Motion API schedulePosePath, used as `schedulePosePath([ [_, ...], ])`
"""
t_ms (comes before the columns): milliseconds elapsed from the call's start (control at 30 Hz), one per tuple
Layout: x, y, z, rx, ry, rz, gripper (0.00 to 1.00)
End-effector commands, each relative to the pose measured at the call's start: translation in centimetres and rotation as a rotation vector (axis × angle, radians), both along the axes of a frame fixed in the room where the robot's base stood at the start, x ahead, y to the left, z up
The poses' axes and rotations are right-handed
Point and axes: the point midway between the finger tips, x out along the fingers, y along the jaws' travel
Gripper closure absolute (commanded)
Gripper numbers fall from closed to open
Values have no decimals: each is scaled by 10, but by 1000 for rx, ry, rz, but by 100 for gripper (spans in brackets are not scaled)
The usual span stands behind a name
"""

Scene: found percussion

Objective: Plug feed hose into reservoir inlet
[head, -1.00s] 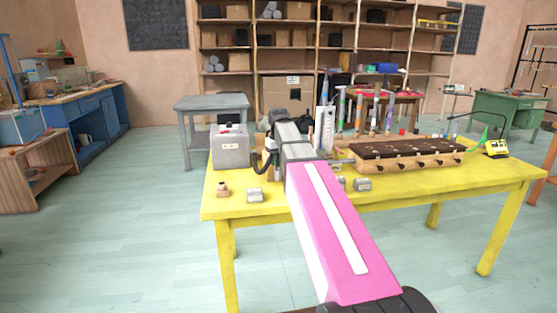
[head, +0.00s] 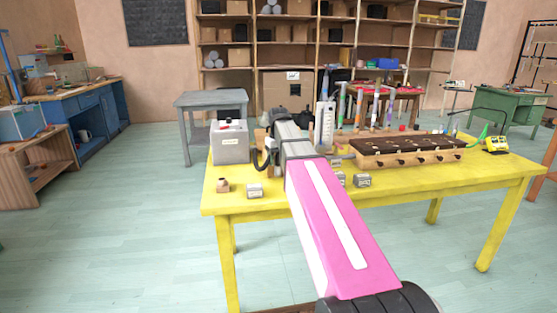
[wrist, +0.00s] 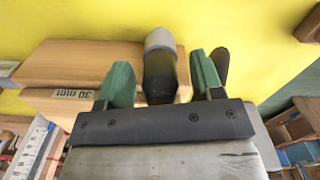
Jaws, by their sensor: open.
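In the wrist view my gripper (wrist: 161,78) has two green-padded fingers standing apart. A dark hose end (wrist: 160,78) with a grey rounded tip (wrist: 160,40) lies between them, with a gap visible at least on the right; contact on the left is unclear. It is beside a wooden block (wrist: 85,58) marked 30 mm. In the head view a grey box (head: 231,148) with a small label, likely the reservoir, stands at the table's left end. My arm hides the fingers there, and I cannot make out the inlet.
The table's front left is mostly clear.

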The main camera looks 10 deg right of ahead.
Motion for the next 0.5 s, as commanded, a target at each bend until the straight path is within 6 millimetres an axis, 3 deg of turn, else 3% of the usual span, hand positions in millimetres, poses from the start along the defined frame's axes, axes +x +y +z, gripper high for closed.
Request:
schedulePosePath([
  [267,1,0,16,0,-1,0,39],
  [500,1,0,57,0,-2,0,39],
])
